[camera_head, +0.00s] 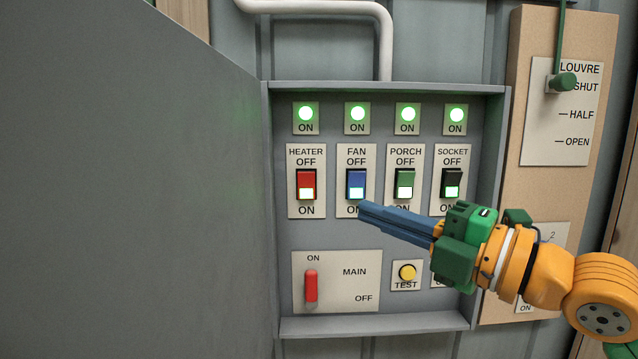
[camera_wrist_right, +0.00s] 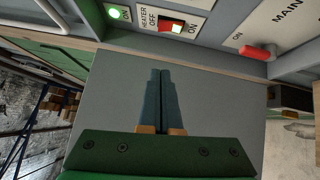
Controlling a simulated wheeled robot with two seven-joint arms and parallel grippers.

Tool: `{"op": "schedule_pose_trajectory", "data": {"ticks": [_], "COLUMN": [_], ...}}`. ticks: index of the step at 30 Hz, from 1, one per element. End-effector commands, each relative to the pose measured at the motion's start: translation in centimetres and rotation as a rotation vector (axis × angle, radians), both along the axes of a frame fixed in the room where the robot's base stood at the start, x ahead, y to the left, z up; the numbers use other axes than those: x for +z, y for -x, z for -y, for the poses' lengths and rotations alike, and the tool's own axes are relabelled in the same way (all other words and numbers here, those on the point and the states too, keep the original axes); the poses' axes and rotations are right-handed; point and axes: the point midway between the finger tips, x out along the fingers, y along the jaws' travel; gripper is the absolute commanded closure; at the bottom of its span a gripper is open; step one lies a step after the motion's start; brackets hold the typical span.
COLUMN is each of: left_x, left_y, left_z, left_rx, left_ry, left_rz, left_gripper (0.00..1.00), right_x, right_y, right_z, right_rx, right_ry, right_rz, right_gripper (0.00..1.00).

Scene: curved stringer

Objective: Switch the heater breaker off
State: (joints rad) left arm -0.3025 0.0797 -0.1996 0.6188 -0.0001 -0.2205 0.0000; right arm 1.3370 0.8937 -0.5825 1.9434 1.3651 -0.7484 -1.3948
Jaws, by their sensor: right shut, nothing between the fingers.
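The heater breaker (camera_head: 306,186) is a red rocker on a white plate in the panel's upper left. Its lit white end is at the bottom, by ON, and the green lamp (camera_head: 306,114) above it is lit. The heater breaker also shows at the top of the right wrist view (camera_wrist_right: 171,25). My right gripper (camera_head: 362,210) is shut and empty, its blue fingers pointing left just below the blue fan breaker (camera_head: 356,185). It lies to the right of and below the heater breaker, apart from it. The shut fingers also show in the right wrist view (camera_wrist_right: 160,75). My left gripper is not in view.
The porch breaker (camera_head: 404,185) and socket breaker (camera_head: 452,184) have lit lamps. Below are the red main lever (camera_head: 311,286) and yellow test button (camera_head: 407,272). The open grey door (camera_head: 130,190) blocks the left side. A louvre lever (camera_head: 562,82) is at right.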

Motion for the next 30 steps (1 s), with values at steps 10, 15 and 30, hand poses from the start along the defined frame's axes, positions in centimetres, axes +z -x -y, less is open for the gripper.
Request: {"op": "schedule_pose_trajectory", "data": {"ticks": [10,15,30], "left_x": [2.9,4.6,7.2], "left_y": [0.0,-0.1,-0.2], "left_z": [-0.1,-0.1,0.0], "left_rx": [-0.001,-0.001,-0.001], "left_ry": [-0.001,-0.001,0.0], "left_rz": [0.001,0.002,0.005], "left_gripper": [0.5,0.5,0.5], "right_x": [1.1,1.4,1.4], "right_y": [-3.9,-6.5,-11.0], "right_z": [-4.0,-6.7,-7.0], "right_rx": [0.004,0.003,-0.001], "right_ry": [-0.004,-0.004,-0.002], "right_rz": [-0.004,-0.006,-0.002], "right_gripper": [1.0,1.0,1.0]}}
